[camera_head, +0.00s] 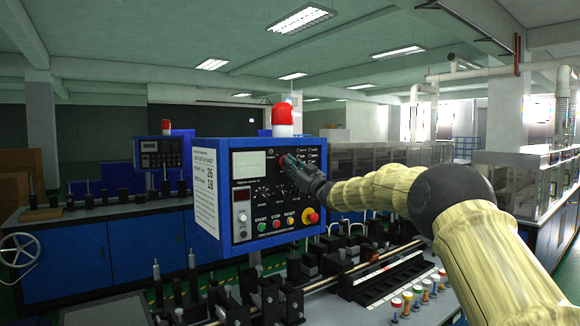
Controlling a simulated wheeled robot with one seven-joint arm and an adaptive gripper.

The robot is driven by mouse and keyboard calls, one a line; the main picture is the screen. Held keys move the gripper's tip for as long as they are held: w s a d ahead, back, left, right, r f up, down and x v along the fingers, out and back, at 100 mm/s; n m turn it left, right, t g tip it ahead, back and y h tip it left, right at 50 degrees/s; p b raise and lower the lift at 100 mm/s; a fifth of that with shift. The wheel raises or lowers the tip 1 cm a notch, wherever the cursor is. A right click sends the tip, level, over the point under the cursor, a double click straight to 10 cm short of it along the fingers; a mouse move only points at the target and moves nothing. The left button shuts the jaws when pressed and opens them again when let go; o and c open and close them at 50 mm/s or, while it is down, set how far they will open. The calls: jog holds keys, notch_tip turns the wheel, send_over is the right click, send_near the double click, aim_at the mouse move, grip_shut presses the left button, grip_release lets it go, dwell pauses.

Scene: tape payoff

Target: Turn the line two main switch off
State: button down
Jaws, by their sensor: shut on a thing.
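A blue control box (209,237) with a black front panel (247,187) stands left of centre, a red beacon on top. My arm reaches in from the right. My gripper (285,160) is at the upper right of the panel, its fingers shut at the panel face on what seems to be a switch. The fingers hide that switch, so its position cannot be read. The line number on the box is too small to read.
Below on the panel are green, red and yellow buttons and a red emergency stop (310,215) on a yellow base. A second control box (162,152) stands behind at left. Machine rods and colored knobs (407,298) fill the bench below my arm.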

jog(key=n+g, duration=0.1)
jog(key=n, duration=0.2)
jog(key=n+g+y, duration=0.1)
jog(key=n, duration=0.2)
jog(key=n+g+y+p, duration=0.1)
jog(key=n+g, duration=0.1)
jog(key=n, duration=0.1)
jog(key=shift+w+d+r, duration=0.15)
jog(key=shift+d+r, duration=0.05)
jog(key=shift+r, duration=0.15)
jog(key=shift+n+y, duration=0.3)
jog(key=shift+n, duration=0.1)
jog(key=c, duration=1.5)
grip_release()
jog(key=shift+a+f, duration=0.1)
jog(key=shift+f, duration=0.05)
jog(key=v, duration=1.2)
jog(key=shift+r, duration=0.2)
